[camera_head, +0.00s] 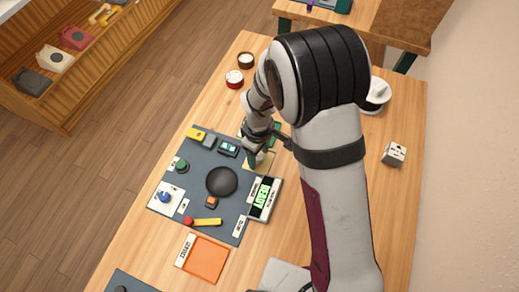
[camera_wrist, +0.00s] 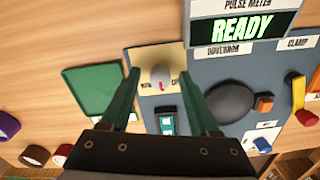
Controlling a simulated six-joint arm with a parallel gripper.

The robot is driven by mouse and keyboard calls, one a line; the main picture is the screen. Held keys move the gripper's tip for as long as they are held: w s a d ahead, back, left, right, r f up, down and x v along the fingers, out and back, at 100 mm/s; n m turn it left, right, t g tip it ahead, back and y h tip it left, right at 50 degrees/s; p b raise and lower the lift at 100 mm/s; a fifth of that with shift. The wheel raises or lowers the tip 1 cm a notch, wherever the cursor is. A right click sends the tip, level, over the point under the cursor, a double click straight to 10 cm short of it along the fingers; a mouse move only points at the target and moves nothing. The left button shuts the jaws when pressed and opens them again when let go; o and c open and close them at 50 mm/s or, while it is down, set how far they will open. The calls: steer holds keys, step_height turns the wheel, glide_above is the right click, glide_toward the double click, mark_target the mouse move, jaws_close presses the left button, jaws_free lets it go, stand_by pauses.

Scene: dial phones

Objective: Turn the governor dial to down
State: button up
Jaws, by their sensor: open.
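A pale grey knob (camera_wrist: 160,77) with small red marks stands on a beige plate (camera_wrist: 140,55) in the wrist view. A GOVERNOR label (camera_wrist: 223,51) lies to the right of this plate, above a black round disc (camera_wrist: 228,103); I cannot tell for certain which one it names. My gripper (camera_wrist: 158,74) is open, with its green fingers apart on the left and right of the knob in the picture. Contact with the knob is not visible. In the head view my gripper (camera_head: 257,158) is low over the plate, and my arm partly hides it.
The pulse meter (camera_head: 264,199) reads READY beside the dark panel mat (camera_head: 222,215). A green tray (camera_wrist: 92,90) lies left of the plate. A teal-black device (camera_wrist: 167,121), a yellow lever (camera_wrist: 298,92) and an orange block (camera_wrist: 264,103) are close by. An orange tray (camera_head: 206,258) lies in front.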

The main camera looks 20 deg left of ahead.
jaws_close()
stand_by(0.3)
steer(key=shift+m, duration=0.3)
steer(key=m, duration=0.3)
steer(key=shift+m, duration=2.5)
jaws_free()
